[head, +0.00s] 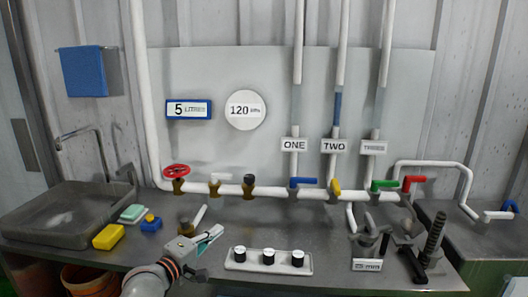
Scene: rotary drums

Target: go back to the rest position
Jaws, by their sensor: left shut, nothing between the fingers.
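My left gripper (213,235) comes in from the lower left on my grey and white arm. It is above the front of the metal bench (330,225), its fingers shut with nothing between them, pointing up and to the right. My right gripper is not in view.
A white pipe (225,190) runs along the back with a red handwheel (177,171) and blue, yellow, green and red levers. A sink (60,212), a yellow sponge (109,237) and an orange bucket (90,281) are at left. A black clamp (412,264) stands at right.

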